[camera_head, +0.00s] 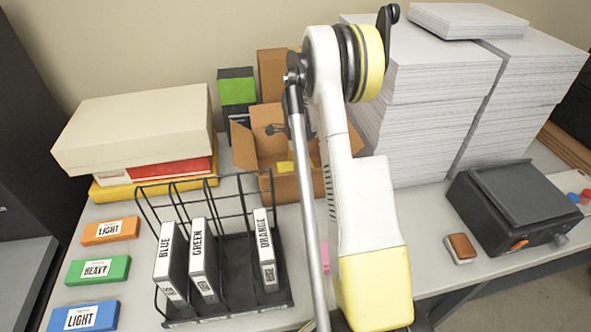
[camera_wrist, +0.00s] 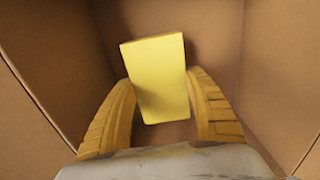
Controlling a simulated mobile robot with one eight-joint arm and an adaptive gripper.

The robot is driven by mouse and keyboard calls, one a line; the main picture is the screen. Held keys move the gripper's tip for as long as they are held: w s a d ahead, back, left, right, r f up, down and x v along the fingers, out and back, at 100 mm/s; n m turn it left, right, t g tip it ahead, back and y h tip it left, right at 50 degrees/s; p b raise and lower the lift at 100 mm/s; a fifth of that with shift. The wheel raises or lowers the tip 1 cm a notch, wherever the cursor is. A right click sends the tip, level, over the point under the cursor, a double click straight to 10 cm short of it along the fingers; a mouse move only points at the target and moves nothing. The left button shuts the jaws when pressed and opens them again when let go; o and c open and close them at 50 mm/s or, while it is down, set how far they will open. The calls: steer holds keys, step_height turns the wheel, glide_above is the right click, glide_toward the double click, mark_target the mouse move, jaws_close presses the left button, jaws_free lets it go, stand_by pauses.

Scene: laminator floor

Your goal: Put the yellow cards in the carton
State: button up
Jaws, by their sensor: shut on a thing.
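The yellow cards (camera_wrist: 158,65) show in the wrist view as one plain yellow block. My gripper (camera_wrist: 162,88) is shut on them, with a ribbed yellow finger on each side. The brown cardboard walls of the open carton (camera_wrist: 55,45) surround the cards and fingers. In the head view the carton (camera_head: 244,148) stands behind the wire rack, its flaps spread. A small yellow patch (camera_head: 285,166) shows inside it; I cannot tell whether it is the cards or a finger. My arm hides the carton's right part and most of my gripper.
A wire rack (camera_head: 238,183) with labelled binders stands in front of the carton. Tall paper stacks (camera_head: 435,100) rise at right, beside a black machine (camera_head: 510,205). Boxes (camera_head: 140,120) and orange, green and blue packs (camera_head: 98,270) lie at left.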

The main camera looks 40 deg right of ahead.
steer(key=shift+f, duration=0.2)
steer(key=shift+f+b, duration=0.6)
steer(key=shift+b, duration=0.05)
steer(key=o, duration=1.4)
